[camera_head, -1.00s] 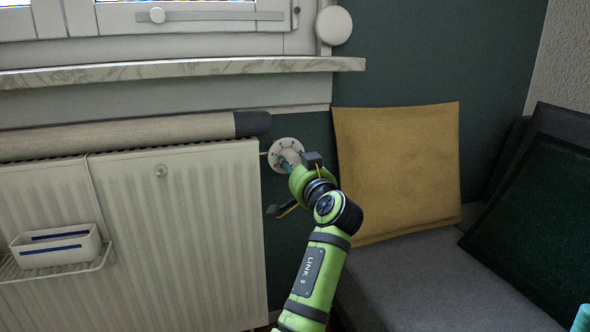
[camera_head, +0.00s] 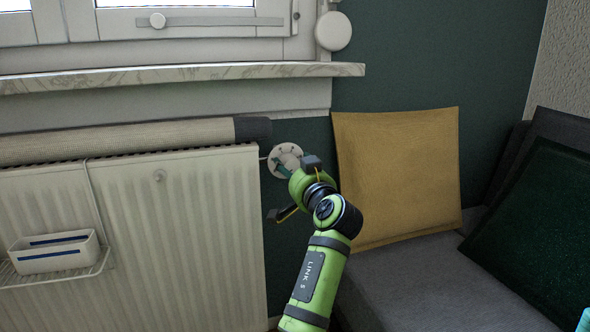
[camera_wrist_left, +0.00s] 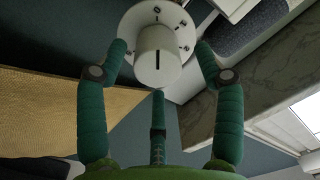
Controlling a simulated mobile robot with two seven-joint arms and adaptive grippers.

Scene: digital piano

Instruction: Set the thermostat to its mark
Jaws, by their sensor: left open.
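The thermostat (camera_head: 291,150) is a pale round plate on the dark green wall, just right of the radiator. In the left wrist view its white round knob (camera_wrist_left: 160,67) faces me, with a dark line on its face running nearly upright in the picture. Small dark marks ring the plate (camera_wrist_left: 134,24) behind it. My left gripper (camera_wrist_left: 160,48) is open, with teal fingers on either side of the knob and a third below; gaps show beside it. In the head view the left gripper (camera_head: 283,168) partly covers the thermostat. A teal piece, likely my right gripper (camera_head: 584,321), shows at the lower right corner.
The radiator (camera_head: 185,230) carries a rolled cover (camera_head: 120,140) on top and a white box (camera_head: 52,252) on a wire rack. A marble sill (camera_head: 180,72) juts out above. A yellow cushion (camera_head: 398,175) stands on the grey sofa (camera_head: 430,280) to the right.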

